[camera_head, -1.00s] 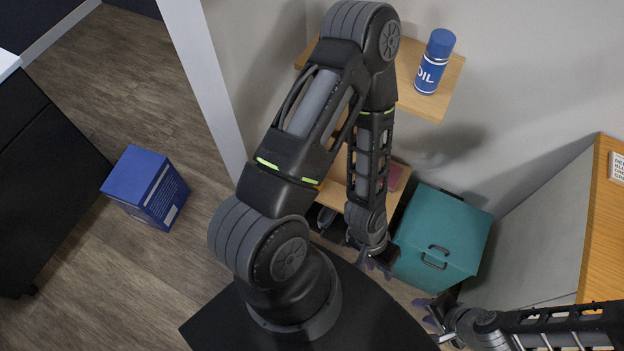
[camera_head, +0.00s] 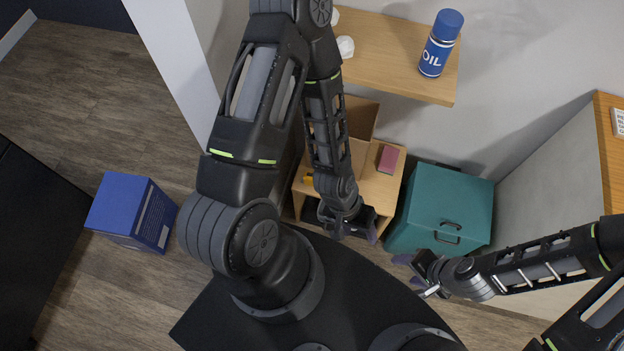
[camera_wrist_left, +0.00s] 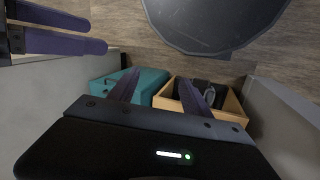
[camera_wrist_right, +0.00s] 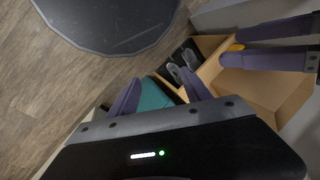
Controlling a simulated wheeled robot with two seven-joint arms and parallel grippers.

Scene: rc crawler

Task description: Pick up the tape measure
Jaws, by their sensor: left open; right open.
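No tape measure can be clearly made out. A small yellow item (camera_head: 308,180) lies at the left edge of the low wooden shelf unit (camera_head: 376,190), partly hidden by my left arm; I cannot tell what it is. Yellow also shows in the right wrist view (camera_wrist_right: 236,47), beside my left gripper's purple fingers. My left gripper (camera_head: 355,231) is open and empty, in front of that unit. My right gripper (camera_head: 411,272) is open and empty, in front of the teal box.
The teal box (camera_head: 450,205) stands right of the wooden unit, which bears a dark red block (camera_head: 388,159) and an open carton (camera_head: 361,118). An oil spray can (camera_head: 440,45) stands on the upper shelf (camera_head: 390,70). A blue box (camera_head: 130,208) sits on open floor at left.

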